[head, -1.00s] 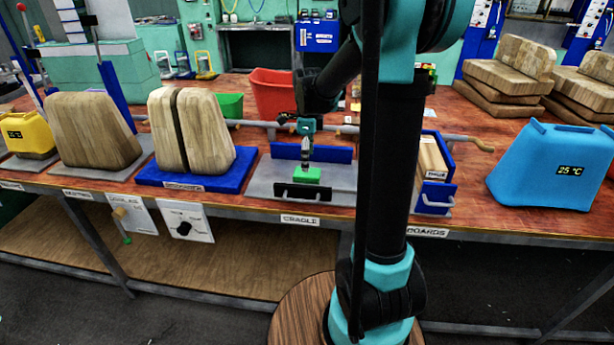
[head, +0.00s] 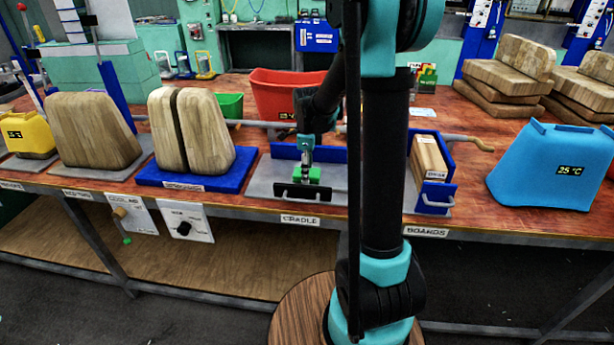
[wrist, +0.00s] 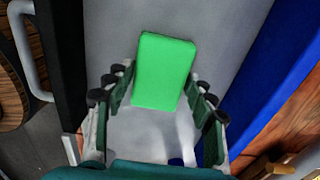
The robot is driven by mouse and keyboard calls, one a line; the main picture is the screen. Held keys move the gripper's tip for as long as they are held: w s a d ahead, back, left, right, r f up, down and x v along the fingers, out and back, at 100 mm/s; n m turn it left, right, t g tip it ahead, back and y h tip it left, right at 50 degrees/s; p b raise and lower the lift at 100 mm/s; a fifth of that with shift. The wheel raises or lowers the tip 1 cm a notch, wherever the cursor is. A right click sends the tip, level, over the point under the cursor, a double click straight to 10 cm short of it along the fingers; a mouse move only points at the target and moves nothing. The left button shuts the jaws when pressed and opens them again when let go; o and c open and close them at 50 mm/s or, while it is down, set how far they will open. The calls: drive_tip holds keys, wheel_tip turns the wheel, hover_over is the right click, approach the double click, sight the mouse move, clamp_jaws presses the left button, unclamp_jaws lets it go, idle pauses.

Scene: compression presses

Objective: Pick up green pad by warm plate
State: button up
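The green pad (wrist: 164,72) lies on the grey plate of the tray labelled CRADLE (head: 258,188). In the wrist view my gripper is open, with one dark finger on each side of the pad's near end and small gaps at both sides. The pad reaches past the fingertips. In the head view my gripper (head: 306,172) points straight down at the pad (head: 298,173), which is partly hidden behind the fingers. I cannot tell which thing is the warm plate.
The cradle has a blue back wall (head: 330,153) and a black front wall with a handle (head: 303,192). Split wooden blocks (head: 205,130) on a blue base stand to the left. A boards holder (head: 437,195) and a blue box reading 25 °C (head: 540,170) stand right.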

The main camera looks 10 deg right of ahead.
drive_tip(key=c, duration=0.3)
wheel_tip(320, 180, up, 20)
idle(0.6)
